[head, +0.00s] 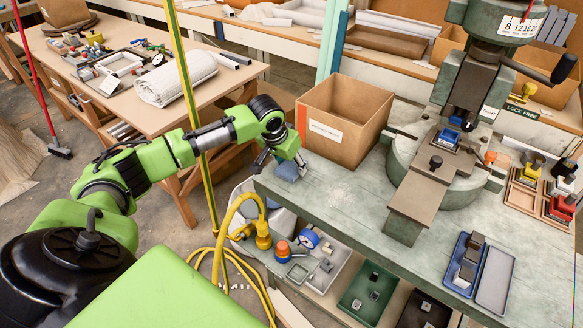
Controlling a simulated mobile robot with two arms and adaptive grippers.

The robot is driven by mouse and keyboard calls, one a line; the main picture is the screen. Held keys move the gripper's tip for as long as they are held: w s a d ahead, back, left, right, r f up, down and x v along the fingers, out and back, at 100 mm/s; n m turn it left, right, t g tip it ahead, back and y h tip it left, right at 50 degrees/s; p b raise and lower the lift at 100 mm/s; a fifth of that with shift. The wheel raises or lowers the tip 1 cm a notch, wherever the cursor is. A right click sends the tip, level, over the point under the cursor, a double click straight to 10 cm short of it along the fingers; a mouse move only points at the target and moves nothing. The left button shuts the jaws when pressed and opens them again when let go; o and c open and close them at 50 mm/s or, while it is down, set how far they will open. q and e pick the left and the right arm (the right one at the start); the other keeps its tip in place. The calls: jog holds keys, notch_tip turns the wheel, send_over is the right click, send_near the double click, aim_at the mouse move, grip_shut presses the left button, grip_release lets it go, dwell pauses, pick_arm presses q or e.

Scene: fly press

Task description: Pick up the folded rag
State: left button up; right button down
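The folded rag (287,172) is a small blue-grey piece at the left corner of the green-grey press bench (330,190). My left gripper (281,166) is right at the rag, reaching in from the left with its fingers pointing down. The fingers look spread apart, one to the left of the rag and one at its right. Whether they touch the rag cannot be made out. The rag appears to lie on the bench top, and its upper part is partly hidden by the gripper. My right gripper is not in view.
A cardboard box (345,110) stands just behind the rag. The fly press (440,150) stands to the right. A blue tray (466,264) lies at the front right. The bench top between rag and press is clear. A yellow hose (226,215) hangs below the left corner.

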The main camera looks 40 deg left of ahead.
aim_at(291, 166)
pick_arm(q)
jog(key=shift+f, duration=0.1)
dwell(0.3)
jog(key=shift+b, duration=0.7)
notch_tip(291, 166, up, 4)
jog(key=shift+r, duration=0.1)
jog(key=s+d+r, duration=0.7)
jog(key=s+r, duration=0.2)
jog(key=s, duration=0.2)
jog(key=shift+s+d+r+b, duration=0.2)
jog(key=shift+s+d+b, duration=0.1)
jog(key=shift+s, duration=0.1)
